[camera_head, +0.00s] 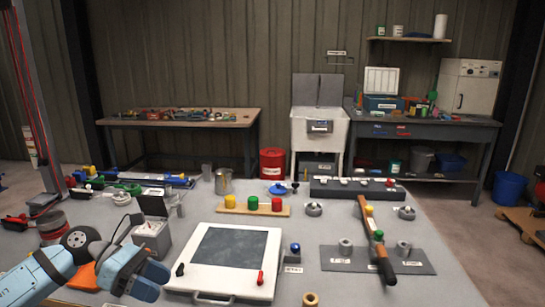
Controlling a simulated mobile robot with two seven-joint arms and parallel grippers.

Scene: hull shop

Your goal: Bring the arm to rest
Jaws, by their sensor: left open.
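My left arm (32,280) comes in from the lower left, blue with a grey round joint. My left gripper (145,276) is open, low over the near left part of the grey bench (350,290), beside the left edge of a white framed panel (205,285) with a dark grey slate. I see nothing held in it. An orange piece (85,276) lies behind the arm and is partly hidden by it. My right gripper is not in view.
A small grey box with an open lid (152,235) stands just behind the gripper. A wooden-handled bar (375,240) lies across a grey plate at right. A board with yellow, green and red knobs (240,210) lies beyond the panel. The bench's near right is clear.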

